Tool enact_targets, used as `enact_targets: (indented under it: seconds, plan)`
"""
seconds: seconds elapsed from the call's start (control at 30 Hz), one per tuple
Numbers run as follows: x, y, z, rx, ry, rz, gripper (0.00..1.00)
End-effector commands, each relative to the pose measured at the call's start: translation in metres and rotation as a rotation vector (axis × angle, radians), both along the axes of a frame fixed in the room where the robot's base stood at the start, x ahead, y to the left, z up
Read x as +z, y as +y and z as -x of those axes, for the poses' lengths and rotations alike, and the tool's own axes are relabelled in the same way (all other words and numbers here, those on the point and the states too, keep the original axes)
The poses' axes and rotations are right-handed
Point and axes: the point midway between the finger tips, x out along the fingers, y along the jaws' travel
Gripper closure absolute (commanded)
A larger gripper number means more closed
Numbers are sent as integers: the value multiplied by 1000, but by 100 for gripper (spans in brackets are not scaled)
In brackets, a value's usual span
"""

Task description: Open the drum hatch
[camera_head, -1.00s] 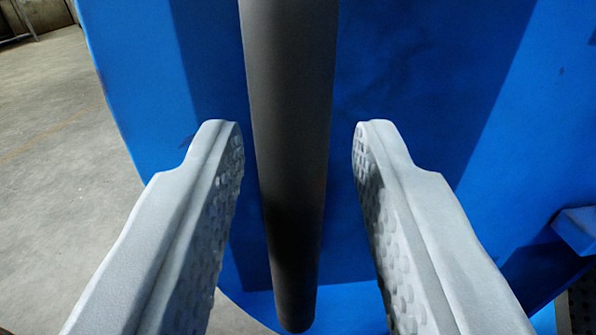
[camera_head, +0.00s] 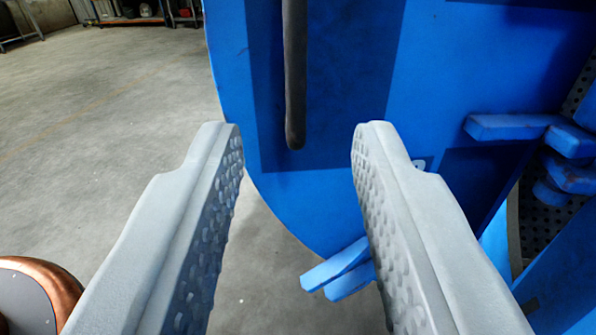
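The drum hatch (camera_head: 340,205) is a blue, rounded panel at the upper middle and right. A dark grey bar handle (camera_head: 295,75) hangs down on its face, inside a darker blue rectangle. The handle's lower end shows above and between the fingertips; its top is cut off by the frame. My gripper (camera_head: 297,145) is open with nothing between its fingers, and it is apart from the handle. At the right, a gap shows between the hatch edge and a perforated dark surface (camera_head: 545,215), so the hatch appears to stand open.
Blue hinge or latch pieces (camera_head: 510,127) stick out at the right, and more blue blocks (camera_head: 340,270) at the hatch's lower edge. A copper-coloured round object (camera_head: 45,285) is at the lower left. Concrete floor (camera_head: 110,130) is clear at the left.

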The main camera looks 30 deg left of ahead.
Motion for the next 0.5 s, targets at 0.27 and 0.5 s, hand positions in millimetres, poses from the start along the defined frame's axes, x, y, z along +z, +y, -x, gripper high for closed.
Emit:
enact_targets:
  seconds: [0.27,0.5]
  plan:
    - [1,-16,29,-1,0,0,68]
    - [1,-18,33,1,1,0,68]
